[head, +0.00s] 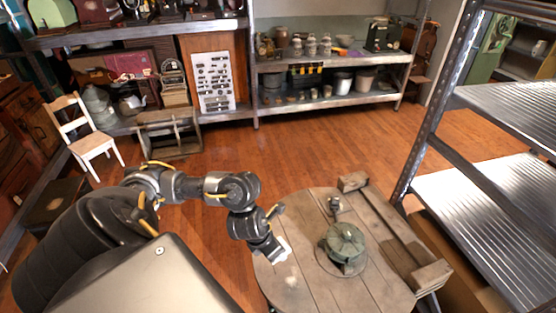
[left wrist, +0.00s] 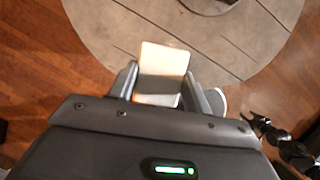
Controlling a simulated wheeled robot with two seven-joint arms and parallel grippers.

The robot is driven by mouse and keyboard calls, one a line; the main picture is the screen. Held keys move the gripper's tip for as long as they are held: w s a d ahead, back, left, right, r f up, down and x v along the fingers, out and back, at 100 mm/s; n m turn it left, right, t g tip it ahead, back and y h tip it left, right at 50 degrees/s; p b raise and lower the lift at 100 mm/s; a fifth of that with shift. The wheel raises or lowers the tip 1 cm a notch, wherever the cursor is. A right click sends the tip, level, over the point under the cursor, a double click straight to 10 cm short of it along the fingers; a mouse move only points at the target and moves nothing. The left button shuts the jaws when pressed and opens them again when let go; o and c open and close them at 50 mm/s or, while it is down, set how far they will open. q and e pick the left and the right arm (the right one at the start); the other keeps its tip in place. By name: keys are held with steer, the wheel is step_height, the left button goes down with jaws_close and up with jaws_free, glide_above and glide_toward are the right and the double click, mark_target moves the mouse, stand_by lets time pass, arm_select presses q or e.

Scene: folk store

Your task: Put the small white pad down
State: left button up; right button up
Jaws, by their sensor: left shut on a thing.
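The small white pad (left wrist: 163,60) is between the two fingers of my left gripper (left wrist: 168,88) in the left wrist view, and they are shut on it. In the head view my left gripper (head: 272,250) points down at the left edge of the round wooden table (head: 320,210), and the pad (head: 284,252) shows as a pale patch at its tip. I cannot tell whether the pad touches the table top. A dark jointed arm, seemingly my right, with its gripper (left wrist: 255,121) shows small at the right of the left wrist view; its jaws are too small to read.
A green lidded pot (head: 345,243) stands right of centre on the table, with a small metal object (head: 335,204) behind it. A wooden bench (head: 395,235) is close on the table's right, beside a metal shelf (head: 490,215). The table's near left top looks clear.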

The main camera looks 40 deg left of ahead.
arm_select(q)
steer(key=w+a+f+b, duration=0.2)
steer(key=w+a+f, duration=0.2)
steer(key=w+a, duration=0.15)
glide_above(277, 232)
steer(key=s+d, duration=0.2)
step_height(277, 232, down, 5)
steer(key=shift+f, duration=0.15)
steer(key=shift+w+a+f+p, duration=0.1)
steer(key=shift+f+p, duration=0.1)
steer(key=shift+f, duration=0.7)
steer(key=shift+w+a+f+p, duration=0.1)
steer(key=shift+f+p, duration=0.05)
steer(key=shift+f, duration=0.7)
steer(key=shift+f, duration=0.15)
steer(key=o, duration=1.3)
